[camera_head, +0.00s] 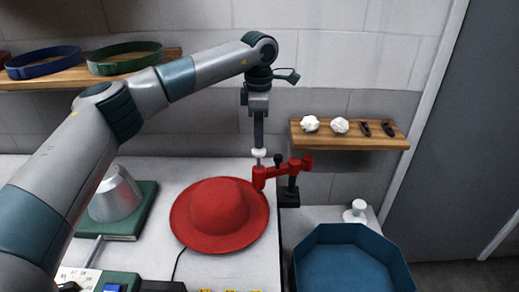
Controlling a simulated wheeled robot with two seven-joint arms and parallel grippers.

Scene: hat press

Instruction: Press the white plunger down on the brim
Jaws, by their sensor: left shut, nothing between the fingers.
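The white plunger (259,153) is a small white knob at the top of a thin rod on the red arm (286,170) of a stand. The rod passes down by the left end of that arm, near the far right edge of the red hat's brim (249,229). The red hat (218,206) sits crown up on the light table. My left gripper (259,147) points down with its fingers shut, at the top of the white plunger; I cannot tell whether they touch. My right gripper is not in view.
A blue bin (346,225) stands front right, with a white knobbed object (355,212) behind it. A wall shelf (350,142) holds small white and black items. A metal dome (117,197) on a green base is at left, partly behind my arm. Another shelf (85,76) holds hat bands.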

